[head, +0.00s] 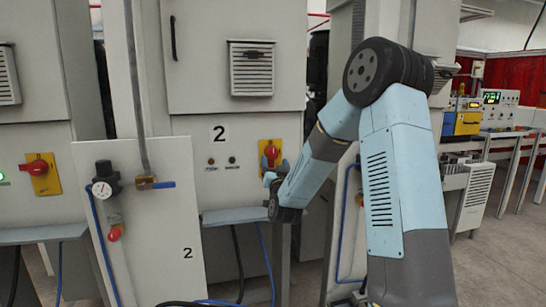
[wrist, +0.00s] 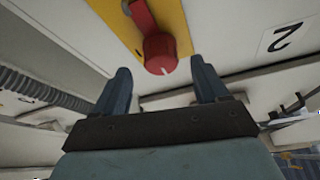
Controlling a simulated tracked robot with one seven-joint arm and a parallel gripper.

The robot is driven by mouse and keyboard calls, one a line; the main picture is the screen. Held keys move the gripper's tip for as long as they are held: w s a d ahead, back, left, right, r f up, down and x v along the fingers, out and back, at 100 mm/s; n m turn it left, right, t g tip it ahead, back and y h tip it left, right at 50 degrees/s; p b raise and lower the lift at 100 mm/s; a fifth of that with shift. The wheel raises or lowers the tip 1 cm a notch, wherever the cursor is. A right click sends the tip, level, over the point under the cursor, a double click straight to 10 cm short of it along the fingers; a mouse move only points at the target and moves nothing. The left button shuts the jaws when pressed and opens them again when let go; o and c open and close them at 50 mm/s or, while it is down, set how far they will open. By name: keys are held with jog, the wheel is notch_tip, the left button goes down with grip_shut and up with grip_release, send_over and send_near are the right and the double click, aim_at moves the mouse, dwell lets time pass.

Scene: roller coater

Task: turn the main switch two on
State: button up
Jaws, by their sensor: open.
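The main switch two is a red rotary knob on a yellow plate (head: 264,147), on the grey cabinet marked 2. Its red knob (head: 271,153) is partly hidden behind my gripper (head: 277,172) in the head view. In the wrist view the red knob (wrist: 159,54) sits ahead of and between the fingers, with a white mark on its face. The yellow plate (wrist: 122,22) is behind it. My gripper (wrist: 162,84) is open, its two dark blue fingers apart on either side below the knob. I see no clear contact with the knob.
The "2" label (head: 219,133) and two small indicators (head: 222,161) are left of the switch. Another red switch (head: 38,168) is on the left cabinet. A panel with a gauge (head: 101,189) and blue-handled valve (head: 156,184) stands in front. A ledge (head: 233,215) juts out below.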

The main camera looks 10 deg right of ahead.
aim_at(273, 157)
jog(key=shift+x, duration=2.5)
jog(key=c, duration=1)
jog(key=shift+o, duration=0.2)
